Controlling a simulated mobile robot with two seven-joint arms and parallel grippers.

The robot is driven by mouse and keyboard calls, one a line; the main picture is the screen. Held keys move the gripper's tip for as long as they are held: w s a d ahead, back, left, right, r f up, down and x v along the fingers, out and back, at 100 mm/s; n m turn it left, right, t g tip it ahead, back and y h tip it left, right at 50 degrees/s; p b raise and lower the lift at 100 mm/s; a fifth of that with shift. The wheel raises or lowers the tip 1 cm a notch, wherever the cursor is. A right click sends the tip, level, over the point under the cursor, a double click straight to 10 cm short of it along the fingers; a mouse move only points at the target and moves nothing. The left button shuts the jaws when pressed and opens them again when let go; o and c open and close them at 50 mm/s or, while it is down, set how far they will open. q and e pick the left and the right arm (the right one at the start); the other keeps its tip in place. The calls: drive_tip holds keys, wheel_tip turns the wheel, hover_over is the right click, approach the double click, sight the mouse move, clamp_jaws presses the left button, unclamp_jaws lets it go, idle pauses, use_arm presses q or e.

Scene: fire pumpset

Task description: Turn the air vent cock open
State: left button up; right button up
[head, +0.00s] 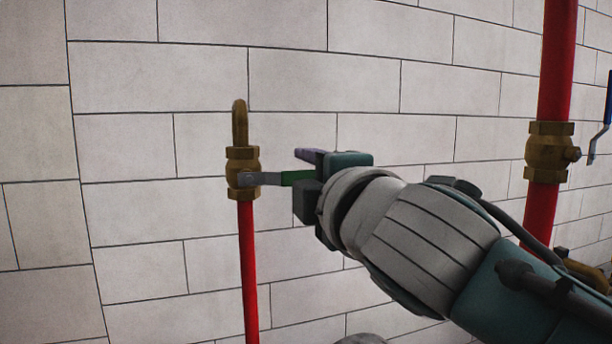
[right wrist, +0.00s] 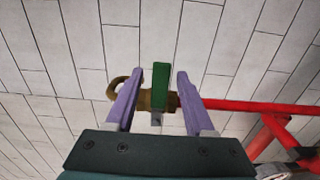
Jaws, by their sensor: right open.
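The air vent cock (head: 242,172) is a brass valve on top of a thin vertical red pipe, with a curved brass spout above it. Its lever has a grey shank and a green grip (head: 298,177), and points right, crosswise to the pipe. My right gripper (head: 303,166) is at the lever's outer end, partly hiding the grip. In the right wrist view, my right gripper (right wrist: 160,76) is open, with the green grip (right wrist: 160,77) between its purple fingers and a gap on each side. The brass body (right wrist: 144,98) shows behind them. My left gripper is out of view.
A thicker red pipe (head: 555,65) with a brass valve (head: 547,152) and blue-handled lever (head: 608,100) stands at the right. A pale block wall (head: 150,240) lies behind. The space left of the cock is clear.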

clamp_jaws()
idle(1.3)
